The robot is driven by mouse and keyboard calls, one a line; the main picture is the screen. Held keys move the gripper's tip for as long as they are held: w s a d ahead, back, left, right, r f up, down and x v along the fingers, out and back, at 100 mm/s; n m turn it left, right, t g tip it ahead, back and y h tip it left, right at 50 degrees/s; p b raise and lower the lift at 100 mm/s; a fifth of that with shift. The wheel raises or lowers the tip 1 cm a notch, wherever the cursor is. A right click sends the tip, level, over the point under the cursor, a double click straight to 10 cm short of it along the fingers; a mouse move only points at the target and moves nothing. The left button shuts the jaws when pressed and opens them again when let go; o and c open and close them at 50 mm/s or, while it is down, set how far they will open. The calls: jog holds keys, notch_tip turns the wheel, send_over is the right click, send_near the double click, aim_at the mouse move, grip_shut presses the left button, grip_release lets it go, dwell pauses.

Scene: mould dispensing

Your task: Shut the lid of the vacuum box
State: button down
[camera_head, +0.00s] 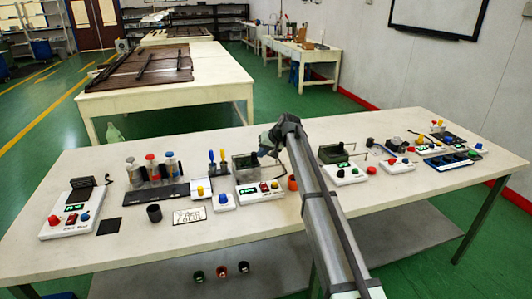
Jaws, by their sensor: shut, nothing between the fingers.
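My gripper (268,153) is at the end of my arm, which reaches in from the bottom right. It is shut and empty, just right of a grey-green see-through box (243,168) on the middle of the table. Whether it touches this box is too small to tell. A similar low greenish box (333,153) stands to the right, beyond my arm. I cannot tell for certain which of the two is the vacuum box. The lid's position is not clear at this size, and my gripper partly covers the right side of the nearer box.
The long white table (250,229) also holds a rack with several cylinders (152,170), a white control unit (69,212) at the left and an orange-red ring (292,183) beside my arm. A blue tray (452,160) lies at the right. The front strip of the table is mostly clear.

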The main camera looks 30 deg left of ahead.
jog(key=shift+s+a, duration=0.15)
jog(key=shift+s, duration=0.1)
jog(key=w+d+r, duration=0.2)
jog(key=d+r, duration=0.6)
jog(key=d, duration=0.1)
jog(key=shift+d, duration=0.4)
